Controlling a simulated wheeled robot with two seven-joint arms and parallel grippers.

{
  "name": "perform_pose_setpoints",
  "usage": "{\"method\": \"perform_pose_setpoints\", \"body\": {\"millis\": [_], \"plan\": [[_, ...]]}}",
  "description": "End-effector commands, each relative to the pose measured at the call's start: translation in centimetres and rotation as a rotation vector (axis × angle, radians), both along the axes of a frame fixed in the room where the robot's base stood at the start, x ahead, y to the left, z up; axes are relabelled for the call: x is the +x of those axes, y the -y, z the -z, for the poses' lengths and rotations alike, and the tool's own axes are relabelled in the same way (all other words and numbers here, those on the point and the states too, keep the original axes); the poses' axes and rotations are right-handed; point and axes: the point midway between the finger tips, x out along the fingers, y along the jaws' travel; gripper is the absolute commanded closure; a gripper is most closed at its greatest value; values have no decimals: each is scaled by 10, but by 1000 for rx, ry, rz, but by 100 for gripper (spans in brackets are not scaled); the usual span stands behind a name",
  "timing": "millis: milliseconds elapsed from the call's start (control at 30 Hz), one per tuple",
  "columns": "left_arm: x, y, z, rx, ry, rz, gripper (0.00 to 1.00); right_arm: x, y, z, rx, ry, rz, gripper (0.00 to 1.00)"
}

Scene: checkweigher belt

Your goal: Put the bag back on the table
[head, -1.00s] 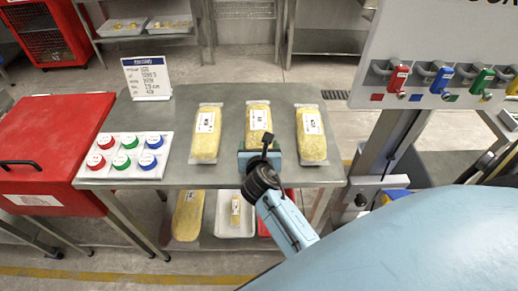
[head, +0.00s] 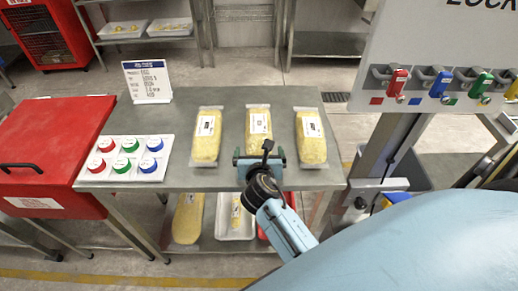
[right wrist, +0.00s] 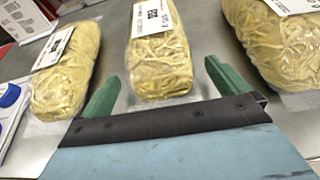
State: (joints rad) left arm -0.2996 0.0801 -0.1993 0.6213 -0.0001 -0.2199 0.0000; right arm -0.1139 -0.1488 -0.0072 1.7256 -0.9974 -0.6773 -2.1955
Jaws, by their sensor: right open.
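Three clear bags of yellow contents with white labels lie in a row on the grey table (head: 225,97): a left bag (head: 206,147), a middle bag (head: 258,122) and a right bag (head: 311,148). My right gripper (head: 259,157) is open and empty at the near end of the middle bag, by the table's front edge. In the right wrist view its green fingers stand apart, with the middle bag (right wrist: 160,75) lying beyond and between them. The gripper hides part of that bag's near end in the head view. My left gripper is out of view.
A white button panel (head: 110,171) and a sign (head: 148,82) stand on the table's left. A red cabinet (head: 45,140) adjoins it. A lockout board (head: 440,50) rises at the right. The lower shelf holds another bag (head: 187,220) and a white tray (head: 222,232).

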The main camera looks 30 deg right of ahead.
Motion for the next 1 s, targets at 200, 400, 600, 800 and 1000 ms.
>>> {"method": "perform_pose_setpoints", "body": {"millis": [200,400,600,800,1000], "plan": [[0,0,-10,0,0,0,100,-40,-24,-20,2,-1,-1,0],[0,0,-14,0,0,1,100,-67,-41,-33,1,-1,0,0],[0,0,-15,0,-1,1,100,-79,-48,-39,0,-1,1,0],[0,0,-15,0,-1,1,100,-80,-49,-39,0,0,1,0],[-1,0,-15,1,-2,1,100,-82,-47,-39,30,9,18,0]]}}
